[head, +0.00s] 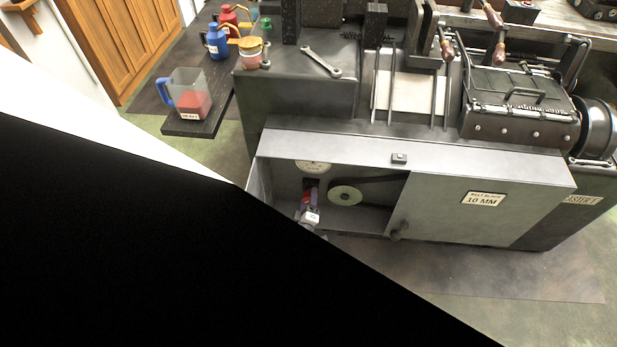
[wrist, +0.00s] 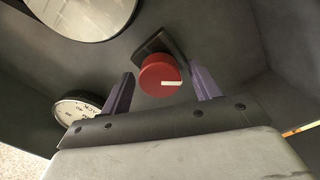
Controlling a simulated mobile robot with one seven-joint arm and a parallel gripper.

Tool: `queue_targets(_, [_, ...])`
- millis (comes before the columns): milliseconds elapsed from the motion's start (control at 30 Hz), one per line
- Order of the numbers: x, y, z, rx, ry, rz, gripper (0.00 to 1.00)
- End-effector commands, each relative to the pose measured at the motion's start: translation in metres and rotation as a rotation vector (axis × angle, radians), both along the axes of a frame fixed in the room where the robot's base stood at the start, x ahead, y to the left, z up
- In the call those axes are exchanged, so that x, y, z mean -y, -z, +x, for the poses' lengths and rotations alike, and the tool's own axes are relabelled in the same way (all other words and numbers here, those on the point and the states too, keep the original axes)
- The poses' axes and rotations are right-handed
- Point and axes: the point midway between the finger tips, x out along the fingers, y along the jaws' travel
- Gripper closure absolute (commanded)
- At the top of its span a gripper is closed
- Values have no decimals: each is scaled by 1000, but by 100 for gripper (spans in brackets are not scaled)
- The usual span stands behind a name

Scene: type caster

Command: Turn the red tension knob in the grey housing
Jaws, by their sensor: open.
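The red tension knob (wrist: 160,76) sits on a dark square mount inside the grey housing (head: 480,195). A white pointer line on its face points to the right in the wrist view. My gripper (wrist: 162,90) is open, with one purple finger on each side of the knob and a visible gap to both. In the head view my gripper (head: 311,200) is inside the open left bay of the housing. There it covers most of the knob, and only a small bit of red shows.
A round dial (head: 313,167) is on the bay's back wall above my gripper. A pulley (head: 345,195) with a dark belt is just right of it. The bay's side wall, floor and the panel labelled 10 MM (head: 483,198) bound the space. A wrench (head: 321,61) lies on top.

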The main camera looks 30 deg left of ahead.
Motion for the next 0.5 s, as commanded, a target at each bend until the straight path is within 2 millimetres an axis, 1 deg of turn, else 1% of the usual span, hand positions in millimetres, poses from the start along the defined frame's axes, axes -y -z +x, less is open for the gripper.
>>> queue_targets(167, [11,-1,-25,-2,-4,-3,38])
queue_targets(400, [35,0,-73,-2,-3,-2,38])
queue_targets(500, [45,0,-91,-1,-1,-3,38])
